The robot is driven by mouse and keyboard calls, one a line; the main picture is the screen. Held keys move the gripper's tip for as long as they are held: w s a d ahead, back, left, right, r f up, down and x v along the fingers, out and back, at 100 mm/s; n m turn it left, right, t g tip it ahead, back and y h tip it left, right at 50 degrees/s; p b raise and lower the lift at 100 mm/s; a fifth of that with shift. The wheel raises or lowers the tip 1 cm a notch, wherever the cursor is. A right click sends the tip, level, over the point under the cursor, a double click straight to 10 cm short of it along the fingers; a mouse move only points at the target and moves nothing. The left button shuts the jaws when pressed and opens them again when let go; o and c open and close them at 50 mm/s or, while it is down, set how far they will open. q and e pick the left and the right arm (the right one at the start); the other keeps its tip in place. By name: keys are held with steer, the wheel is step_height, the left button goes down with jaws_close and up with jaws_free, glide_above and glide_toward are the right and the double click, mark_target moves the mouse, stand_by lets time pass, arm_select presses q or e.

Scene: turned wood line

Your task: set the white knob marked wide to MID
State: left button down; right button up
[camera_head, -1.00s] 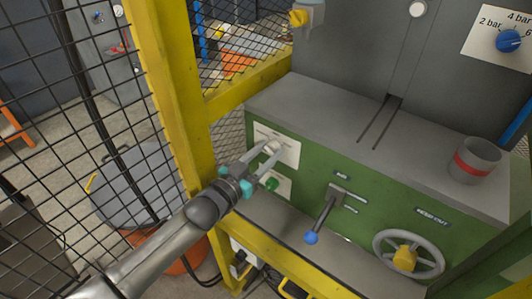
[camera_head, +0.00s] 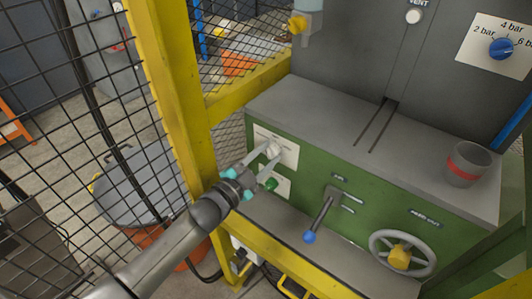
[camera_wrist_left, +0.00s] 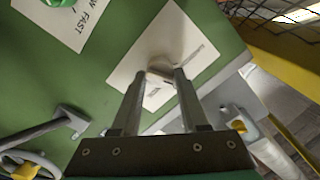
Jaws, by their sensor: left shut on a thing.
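The white knob (camera_head: 272,150) sits on a white label plate (camera_head: 289,154) at the left end of the green machine front. My left gripper (camera_head: 268,154) reaches in from the left with its fingers at the knob, shut on it. In the left wrist view the two fingers close on the knob (camera_wrist_left: 157,77) in front of the plate (camera_wrist_left: 190,39). The print on the plate is too small or too hidden to read, so I cannot tell which mark the knob points to. My right gripper is not in view.
Below the plate is a green knob (camera_head: 271,184) on its own label. To the right are a blue-tipped lever (camera_head: 309,237) and a handwheel (camera_head: 402,253). A yellow post (camera_head: 190,100) and mesh fence stand close to my left arm. A grey cup (camera_head: 467,164) stands on the machine top.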

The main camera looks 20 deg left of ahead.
arm_select(q)
steer(key=shift+m, duration=1.9)
steer(key=shift+c, duration=2.1)
jaws_free()
steer(key=shift+r, duration=0.1)
step_height(320, 180, up, 20)
steer(key=p, duration=1.9)
steer(key=shift+p, duration=0.3)
steer(key=shift+f, duration=0.25)
